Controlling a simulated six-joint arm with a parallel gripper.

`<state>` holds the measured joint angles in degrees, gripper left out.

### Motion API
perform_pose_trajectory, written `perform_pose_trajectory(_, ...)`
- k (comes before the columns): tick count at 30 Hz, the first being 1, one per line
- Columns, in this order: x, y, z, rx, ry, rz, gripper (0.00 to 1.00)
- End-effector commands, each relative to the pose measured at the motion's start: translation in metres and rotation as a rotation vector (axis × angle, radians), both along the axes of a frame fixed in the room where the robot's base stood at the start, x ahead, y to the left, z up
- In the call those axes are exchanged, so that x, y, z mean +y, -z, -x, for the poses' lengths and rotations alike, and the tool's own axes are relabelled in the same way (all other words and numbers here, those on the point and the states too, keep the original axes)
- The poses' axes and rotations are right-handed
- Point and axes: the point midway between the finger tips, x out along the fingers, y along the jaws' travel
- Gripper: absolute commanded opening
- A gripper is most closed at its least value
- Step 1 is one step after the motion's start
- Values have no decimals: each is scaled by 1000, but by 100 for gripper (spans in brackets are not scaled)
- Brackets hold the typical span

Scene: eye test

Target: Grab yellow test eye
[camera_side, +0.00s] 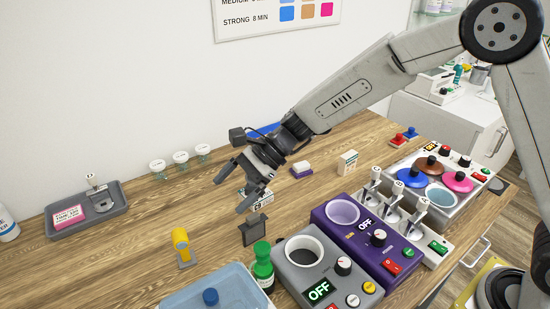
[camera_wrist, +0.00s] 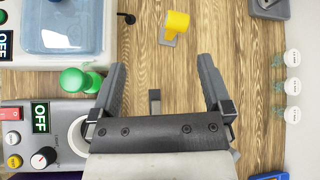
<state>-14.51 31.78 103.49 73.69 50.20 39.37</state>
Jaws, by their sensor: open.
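The yellow test eye (camera_side: 181,243) looks like a yellow cylinder on a small grey stand on the wooden table, left of centre in the side view. In the wrist view the yellow test eye (camera_wrist: 177,22) lies ahead of the fingertips, near the top edge. My gripper (camera_side: 230,190) is open and empty above the table, to the right of and higher than the yellow piece. Its two fingers (camera_wrist: 163,75) show spread apart in the wrist view. A dark grey block (camera_side: 254,230) on the table stands below the gripper.
A grey machine (camera_side: 285,258) and a purple machine (camera_side: 325,220) are to the right. Several small glass cups (camera_side: 181,160) line the wall. A grey tray (camera_side: 112,222) is at left.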

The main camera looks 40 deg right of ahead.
Motion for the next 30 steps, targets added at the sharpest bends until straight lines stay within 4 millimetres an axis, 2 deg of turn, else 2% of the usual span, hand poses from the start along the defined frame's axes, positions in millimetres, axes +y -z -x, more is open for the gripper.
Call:
perform_pose_trajectory(3,27,2,-17,94,81,-113,100)
perform_pose_trajectory(10,65,2,-41,248,200,-297,100)
perform_pose_trajectory(15,63,43,-41,254,205,-297,100)
perform_pose_trajectory(21,63,80,-41,249,204,-297,100)
perform_pose_trajectory(25,63,91,-41,246,202,-297,100)
perform_pose_trajectory(30,63,94,-41,243,202,-297,100)
